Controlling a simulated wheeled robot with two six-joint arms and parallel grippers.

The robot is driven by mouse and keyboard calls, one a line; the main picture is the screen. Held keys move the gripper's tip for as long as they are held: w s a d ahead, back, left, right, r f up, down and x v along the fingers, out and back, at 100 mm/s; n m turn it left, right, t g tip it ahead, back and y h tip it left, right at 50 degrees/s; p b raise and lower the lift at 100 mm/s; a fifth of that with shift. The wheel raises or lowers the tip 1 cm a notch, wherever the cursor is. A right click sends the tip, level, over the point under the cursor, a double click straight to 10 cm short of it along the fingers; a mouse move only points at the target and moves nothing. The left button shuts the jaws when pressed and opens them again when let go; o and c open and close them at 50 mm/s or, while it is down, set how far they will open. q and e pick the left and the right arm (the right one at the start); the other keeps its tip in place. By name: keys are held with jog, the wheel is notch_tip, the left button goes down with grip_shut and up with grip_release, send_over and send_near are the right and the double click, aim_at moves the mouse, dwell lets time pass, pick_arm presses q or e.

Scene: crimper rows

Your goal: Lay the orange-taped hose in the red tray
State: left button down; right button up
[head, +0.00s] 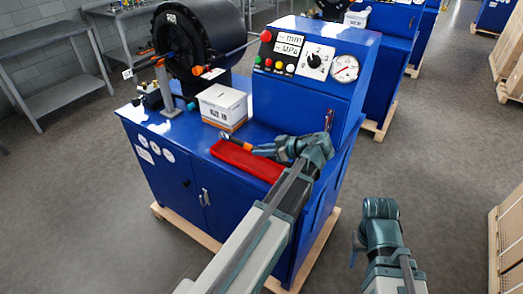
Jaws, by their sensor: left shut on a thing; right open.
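The red tray (247,161) sits on the top of the blue crimping machine, along its front edge. My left gripper (282,149) is at the tray's right end, shut on the orange-taped hose (262,150). The hose points left over the tray, with an orange band beside the fingers and a metal fitting at its left end near the tray's rear edge. I cannot tell whether the hose touches the tray. My wrist and forearm hide the tray's right end. My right gripper (357,244) is open and empty, to the right of the machine and away from the tray.
A white box (223,104) stands just behind the tray. A control panel (305,62) with a dial and gauge rises at the right rear. A black drum (190,40) stands behind left. Small fittings (150,97) lie at the left edge.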

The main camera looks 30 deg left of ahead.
pick_arm(q)
notch_tip(320, 180, down, 5)
jog(key=b, duration=0.4)
jog(key=shift+b, duration=0.3)
jog(key=shift+s+d, duration=0.1)
jog(key=shift+s, duration=0.15)
jog(key=shift+f, duration=0.1)
